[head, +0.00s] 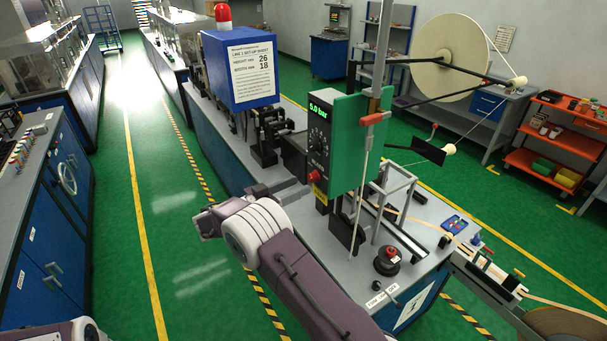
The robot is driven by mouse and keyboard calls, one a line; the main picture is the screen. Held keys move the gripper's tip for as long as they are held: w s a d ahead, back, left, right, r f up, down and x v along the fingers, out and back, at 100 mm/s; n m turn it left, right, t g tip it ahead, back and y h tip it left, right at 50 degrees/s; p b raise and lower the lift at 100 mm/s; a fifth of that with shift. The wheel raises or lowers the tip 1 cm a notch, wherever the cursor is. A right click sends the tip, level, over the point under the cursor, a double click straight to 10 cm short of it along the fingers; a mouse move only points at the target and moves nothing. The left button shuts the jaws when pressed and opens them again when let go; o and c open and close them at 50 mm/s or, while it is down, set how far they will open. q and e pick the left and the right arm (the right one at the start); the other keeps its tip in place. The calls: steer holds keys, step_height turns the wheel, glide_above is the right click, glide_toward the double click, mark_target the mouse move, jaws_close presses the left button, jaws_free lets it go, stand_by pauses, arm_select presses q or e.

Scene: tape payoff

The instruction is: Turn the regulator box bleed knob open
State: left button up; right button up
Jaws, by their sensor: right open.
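A green upright box (348,140) stands on the grey machine top, right of centre. Its dark front panel (318,138) carries a lit green readout, "5.0 bar", with black dials and small markings below. A small red knob (314,176) sits at the panel's lower end; whether it is turned open cannot be told. My right gripper (203,223) is open and empty, left of the box over the aisle, well apart from the knob. Its arm reaches up from the bottom. Of my left arm only a link shows at the bottom left; its gripper is out of view.
A black round fitting with a red top (387,262) stands on the machine's front corner. A blue box with a printed sheet (240,70) and red beacon stands behind. A large tape reel (445,58) hangs at right. Green floor (185,275) is clear at left.

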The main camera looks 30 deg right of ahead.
mark_target(310, 180)
steer(key=w+d, duration=0.1)
steer(key=d+p, duration=0.1)
steer(key=d, duration=0.1)
steer(key=shift+w+f+p, duration=0.1)
steer(key=shift+w+p, duration=0.2)
steer(key=shift+w, duration=0.05)
steer(key=shift+s+d, duration=0.15)
steer(key=shift+d, duration=0.1)
steer(key=shift+s+d, duration=0.25)
steer(key=shift+s, duration=0.05)
steer(key=shift+w+a, duration=0.25)
jaws_close()
arm_select(q)
steer(key=shift+w+a+r, duration=0.1)
steer(key=shift+w+r, duration=0.05)
steer(key=shift+r, duration=0.45)
steer(key=shift+w+a+r, duration=0.1)
steer(key=shift+r, duration=0.45)
arm_select(e)
steer(key=shift+s, duration=0.1)
